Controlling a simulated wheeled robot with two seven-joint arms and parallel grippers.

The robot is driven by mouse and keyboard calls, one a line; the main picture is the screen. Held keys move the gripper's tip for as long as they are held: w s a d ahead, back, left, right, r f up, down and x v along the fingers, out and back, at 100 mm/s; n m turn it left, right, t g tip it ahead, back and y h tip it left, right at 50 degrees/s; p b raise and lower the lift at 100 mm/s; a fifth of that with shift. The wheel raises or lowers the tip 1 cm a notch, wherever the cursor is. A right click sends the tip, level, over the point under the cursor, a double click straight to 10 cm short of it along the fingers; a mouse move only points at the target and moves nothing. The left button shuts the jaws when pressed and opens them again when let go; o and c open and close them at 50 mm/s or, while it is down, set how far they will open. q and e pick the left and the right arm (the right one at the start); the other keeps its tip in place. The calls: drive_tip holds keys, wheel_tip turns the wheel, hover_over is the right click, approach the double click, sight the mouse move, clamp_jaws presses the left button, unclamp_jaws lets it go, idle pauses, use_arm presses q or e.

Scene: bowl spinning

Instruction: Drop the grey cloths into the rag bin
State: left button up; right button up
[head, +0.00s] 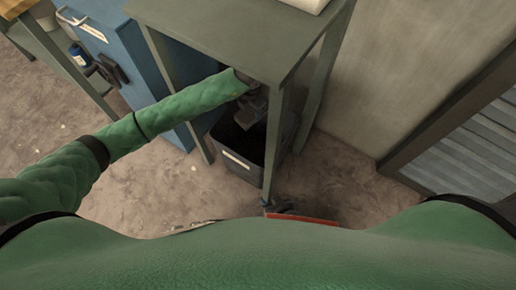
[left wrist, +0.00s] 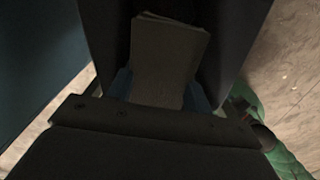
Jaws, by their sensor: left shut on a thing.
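The dark rag bin (head: 236,160) with a pale label stands on the floor under a grey-green table. My left gripper (head: 248,112) reaches under the tabletop and is over the bin's opening. In the left wrist view my left gripper (left wrist: 160,95) is shut on a folded grey cloth (left wrist: 168,52), which hangs between dark walls that look like the bin's inside. The cloth is hard to make out in the head view.
The table (head: 235,30) stands over the bin, its legs close around my left arm. A blue cabinet (head: 130,65) is left of it. A red-edged thing (head: 303,218) shows near my right gripper. A slatted metal panel (head: 470,150) is at right.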

use_arm(q)
drive_tip(key=shift+f, duration=0.35)
drive_tip(key=o, duration=1.1)
drive_tip(key=shift+r, duration=0.1)
drive_tip(key=shift+r, duration=3.85)
